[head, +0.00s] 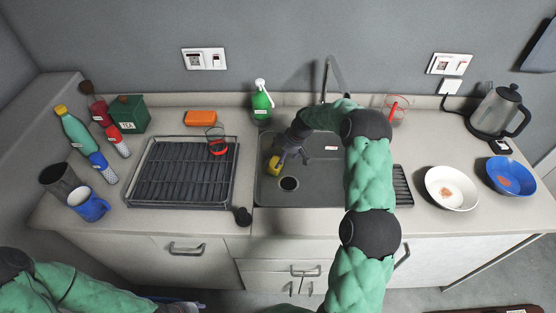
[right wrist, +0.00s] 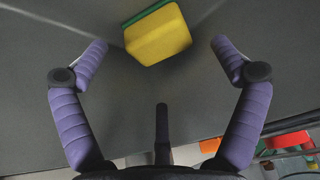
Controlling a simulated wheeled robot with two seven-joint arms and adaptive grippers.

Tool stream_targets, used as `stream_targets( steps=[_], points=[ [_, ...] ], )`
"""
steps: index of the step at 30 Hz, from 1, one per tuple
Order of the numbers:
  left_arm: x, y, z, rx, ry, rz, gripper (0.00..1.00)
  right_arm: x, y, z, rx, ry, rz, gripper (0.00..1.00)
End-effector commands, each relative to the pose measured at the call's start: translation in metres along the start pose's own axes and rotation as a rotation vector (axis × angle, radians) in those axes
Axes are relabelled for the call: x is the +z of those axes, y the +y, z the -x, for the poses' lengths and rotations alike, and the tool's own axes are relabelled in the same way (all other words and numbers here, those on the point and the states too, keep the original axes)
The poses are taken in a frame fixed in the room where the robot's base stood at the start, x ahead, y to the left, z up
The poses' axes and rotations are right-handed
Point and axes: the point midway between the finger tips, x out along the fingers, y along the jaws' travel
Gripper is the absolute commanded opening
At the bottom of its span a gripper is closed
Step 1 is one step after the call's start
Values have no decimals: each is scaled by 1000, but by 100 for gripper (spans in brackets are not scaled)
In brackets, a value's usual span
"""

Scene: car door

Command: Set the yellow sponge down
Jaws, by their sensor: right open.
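The yellow sponge (head: 273,163) with a green side is in the left part of the grey sink (head: 328,190), left of and above the drain. My right gripper (head: 287,155) reaches down into the sink beside it. In the right wrist view the sponge (right wrist: 159,38) lies against the grey sink surface, between and slightly beyond the spread purple fingertips. Clear gaps show on both sides, so the right gripper is open and empty. My left arm comes in at the lower left; its gripper is mostly cut off by the bottom edge.
A black dish rack (head: 183,172) holding a red-and-clear glass (head: 216,142) stands left of the sink. An orange sponge (head: 201,118) and a green soap bottle (head: 262,102) are behind. A white bowl (head: 451,189), a blue bowl (head: 511,176) and a kettle (head: 496,112) stand right.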

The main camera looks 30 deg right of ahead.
Motion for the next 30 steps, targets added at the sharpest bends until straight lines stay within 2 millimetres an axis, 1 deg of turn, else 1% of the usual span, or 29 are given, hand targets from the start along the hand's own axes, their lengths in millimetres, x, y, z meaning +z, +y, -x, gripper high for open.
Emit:
stream_targets(
  steps=[1,3,6,10,15,30],
  points=[
    [0,2,4,0,0,0,40,0,0,13,2,0,-1,96],
    [0,2,7,0,0,0,40,0,0,25,2,0,-1,96],
    [0,3,9,0,0,0,40,0,0,39,1,0,-1,96],
    [0,4,11,0,0,0,40,0,0,51,0,0,-1,96],
    [0,4,12,0,0,0,40,0,-1,56,-2,-1,-1,96],
    [0,4,12,0,0,0,40,0,0,56,-1,0,0,96]
  ],
)
